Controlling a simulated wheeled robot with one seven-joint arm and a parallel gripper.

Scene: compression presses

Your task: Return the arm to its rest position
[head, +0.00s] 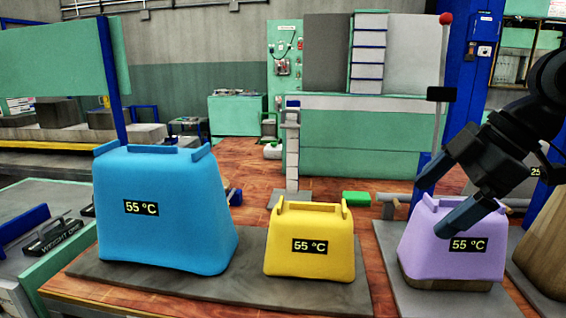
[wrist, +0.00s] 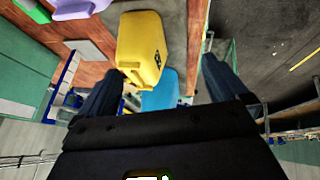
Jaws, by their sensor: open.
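My gripper (head: 444,198) shows at the right of the head view, with its dark fingers spread apart in front of and above the purple block (head: 428,238). I cannot tell whether a finger touches that block. In the wrist view my gripper (wrist: 160,88) is open, and nothing is clamped between its fingers. The purple block carries a "55 °C" label and sits on a grey slab (head: 398,298). A yellow block (head: 290,262) and a larger blue block (head: 165,220), both labelled "55 °C", stand on another grey slab (head: 200,292) to the left.
A striped white post (head: 292,150) stands behind the yellow block. A pole with a red ball (head: 446,18) and a blue column (head: 478,70) rise near my arm. A brown block (head: 550,240) stands at the right edge. A green machine (head: 350,140) fills the back.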

